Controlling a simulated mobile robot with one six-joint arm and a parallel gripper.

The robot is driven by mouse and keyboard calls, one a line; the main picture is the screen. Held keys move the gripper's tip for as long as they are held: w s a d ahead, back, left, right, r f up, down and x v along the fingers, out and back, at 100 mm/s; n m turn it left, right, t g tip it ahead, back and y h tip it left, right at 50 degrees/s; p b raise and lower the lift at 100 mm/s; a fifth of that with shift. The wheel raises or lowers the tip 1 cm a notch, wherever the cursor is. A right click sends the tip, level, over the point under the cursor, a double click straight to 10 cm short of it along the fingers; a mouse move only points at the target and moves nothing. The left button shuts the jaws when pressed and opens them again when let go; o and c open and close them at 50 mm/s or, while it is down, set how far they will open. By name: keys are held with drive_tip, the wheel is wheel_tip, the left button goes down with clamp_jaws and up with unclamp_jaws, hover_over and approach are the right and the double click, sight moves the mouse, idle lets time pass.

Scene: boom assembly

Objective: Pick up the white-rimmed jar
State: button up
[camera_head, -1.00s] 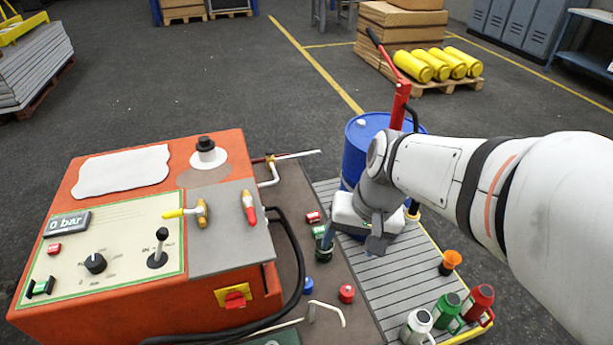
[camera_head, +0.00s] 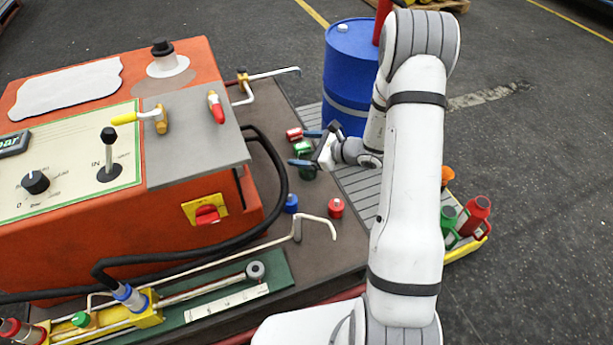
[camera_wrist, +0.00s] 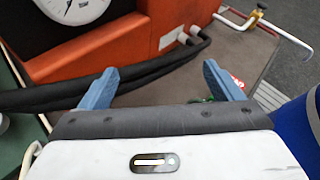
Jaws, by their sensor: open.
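My gripper (camera_head: 303,148) is low beside the small pieces on the brown deck. A small red piece with a pale marking (camera_head: 294,134) and a green one (camera_head: 302,147) lie at the fingers in the head view. In the wrist view, a bit of red (camera_wrist: 237,82) shows beside the right finger.
A blue cap (camera_head: 291,203) and a red cap (camera_head: 336,207) stand on the deck near a bent white pipe (camera_head: 317,220). The orange machine (camera_head: 225,205) with black hoses (camera_head: 278,185) is to the left. A blue drum (camera_head: 349,75) stands behind my gripper.

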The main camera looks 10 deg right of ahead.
sight(302, 157)
drive_tip(key=w+d+f+m+t+h+b, duration=0.1)
drive_tip(key=w+d+f+m+t+h, duration=0.15)
drive_tip(key=f, duration=0.45)
drive_tip(key=w+d+f+m+t+h+b, duration=0.1)
drive_tip(key=d+f+m+b, duration=0.1)
drive_tip(key=d+f+m, duration=0.3)
drive_tip(key=shift+n+y, duration=0.25)
drive_tip(key=shift+n, duration=0.5)
drive_tip(key=x, duration=0.2)
drive_tip(key=b+x, duration=0.1)
drive_tip(key=x, duration=0.5)
drive_tip(key=shift+a+f+b, duration=0.15)
drive_tip(key=shift+f+b, duration=0.15)
drive_tip(key=shift+f, duration=0.15)
drive_tip(key=shift+c, duration=0.4)
drive_tip(key=c, duration=1.1)
